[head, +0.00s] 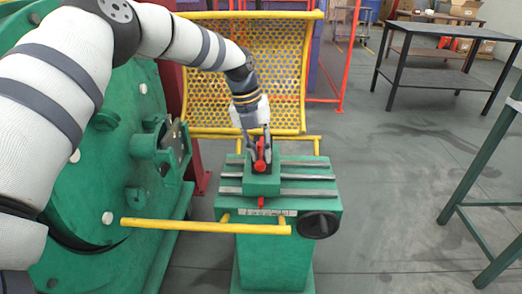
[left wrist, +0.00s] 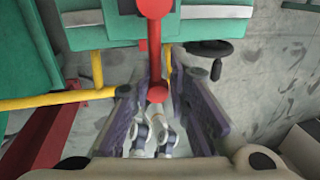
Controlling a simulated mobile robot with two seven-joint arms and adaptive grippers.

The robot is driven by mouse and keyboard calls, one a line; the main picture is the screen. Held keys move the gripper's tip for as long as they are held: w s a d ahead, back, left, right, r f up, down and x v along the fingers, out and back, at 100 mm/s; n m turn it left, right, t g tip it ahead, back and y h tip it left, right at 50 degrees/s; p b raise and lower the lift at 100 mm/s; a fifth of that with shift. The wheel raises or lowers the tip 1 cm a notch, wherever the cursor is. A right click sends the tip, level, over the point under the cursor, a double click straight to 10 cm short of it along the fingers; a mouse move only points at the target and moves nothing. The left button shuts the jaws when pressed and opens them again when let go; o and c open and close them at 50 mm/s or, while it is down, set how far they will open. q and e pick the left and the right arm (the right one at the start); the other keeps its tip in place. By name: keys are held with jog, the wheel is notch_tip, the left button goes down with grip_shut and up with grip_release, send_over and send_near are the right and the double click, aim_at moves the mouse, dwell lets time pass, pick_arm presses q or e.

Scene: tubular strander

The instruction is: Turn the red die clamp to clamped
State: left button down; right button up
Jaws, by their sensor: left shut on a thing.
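The red die clamp (head: 260,164) is a red lever on top of the green die stand (head: 262,184). In the left wrist view the clamp (left wrist: 154,50) shows a round red end at the top and a bar running down to a second round end between my fingers. My left gripper (head: 259,150) reaches down to the clamp from above and behind, and is shut on it. In the left wrist view the fingers of my left gripper (left wrist: 158,95) stand on both sides of the lever's lower end. The fingers partly hide the clamp in the head view. My right gripper is not in view.
A black handwheel (head: 318,225) sits at the stand's front right. A yellow rail (head: 180,226) crosses in front. A large green machine disc (head: 105,190) is close on the left. A yellow perforated guard (head: 265,70) stands behind.

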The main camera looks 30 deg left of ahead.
pick_arm(q)
jog(key=c, duration=1.7)
grip_release()
jog(key=shift+s+a+f, duration=0.25)
jog(key=shift+s+f, duration=0.1)
jog(key=shift+f, duration=0.05)
jog(key=shift+w+r, duration=0.15)
jog(key=shift+r, duration=0.1)
jog(key=shift+r, duration=0.2)
jog(key=v, duration=1.1)
jog(key=shift+r, duration=0.3)
